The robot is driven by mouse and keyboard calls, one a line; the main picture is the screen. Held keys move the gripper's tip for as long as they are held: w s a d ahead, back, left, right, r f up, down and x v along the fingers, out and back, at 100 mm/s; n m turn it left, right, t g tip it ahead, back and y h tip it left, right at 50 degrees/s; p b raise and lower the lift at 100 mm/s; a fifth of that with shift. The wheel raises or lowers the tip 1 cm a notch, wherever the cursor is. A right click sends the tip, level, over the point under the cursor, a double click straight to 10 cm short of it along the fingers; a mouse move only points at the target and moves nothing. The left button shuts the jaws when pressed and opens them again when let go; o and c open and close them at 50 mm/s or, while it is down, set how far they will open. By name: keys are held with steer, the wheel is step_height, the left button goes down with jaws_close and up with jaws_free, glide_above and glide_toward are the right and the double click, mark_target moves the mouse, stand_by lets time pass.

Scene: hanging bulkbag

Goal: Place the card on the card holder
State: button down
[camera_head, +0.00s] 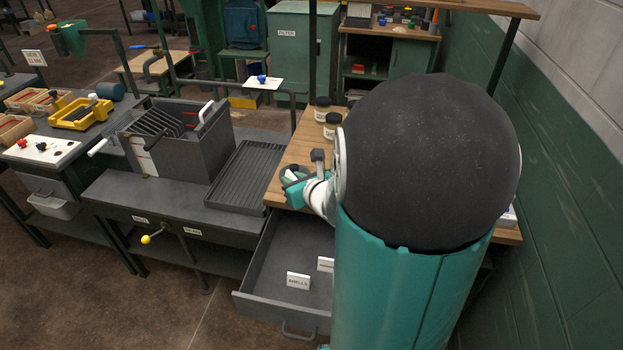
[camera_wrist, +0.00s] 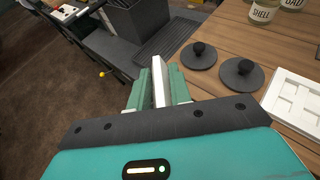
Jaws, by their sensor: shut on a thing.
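My gripper (camera_wrist: 158,88) is shut on a white card (camera_wrist: 158,78), which shows nearly edge-on and upright between the fingers in the wrist view. Any writing on the card is not visible. In the head view my arm hides most of the gripper and the card. I cannot clearly identify the card holder. An open drawer (camera_head: 262,284) holds a standing white card marked SHELLS (camera_head: 298,281) and a second white card (camera_head: 325,264), partly hidden by my arm.
A wooden bench top (camera_wrist: 222,32) carries two dark discs with knobs (camera_wrist: 238,75), a white compartment tray (camera_wrist: 293,101) and labelled jars (camera_wrist: 263,12). A grey bin (camera_head: 205,140) and ribbed tray (camera_head: 245,178) stand left of it. A green wall is at right.

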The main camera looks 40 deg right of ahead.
steer(key=w+d+f, duration=0.2)
steer(key=d+f, duration=0.1)
steer(key=w+d+f, duration=0.2)
steer(key=d+f, duration=0.1)
steer(key=w+d+f, duration=0.3)
steer(key=d, duration=0.1)
steer(key=shift+d, duration=0.1)
steer(key=shift+w+d+f, duration=0.15)
steer(key=shift+f, duration=0.05)
step_height(320, 180, down, 3)
steer(key=shift+w+f, duration=0.1)
steer(key=shift+f, duration=0.05)
steer(key=c, duration=1.3)
jaws_free()
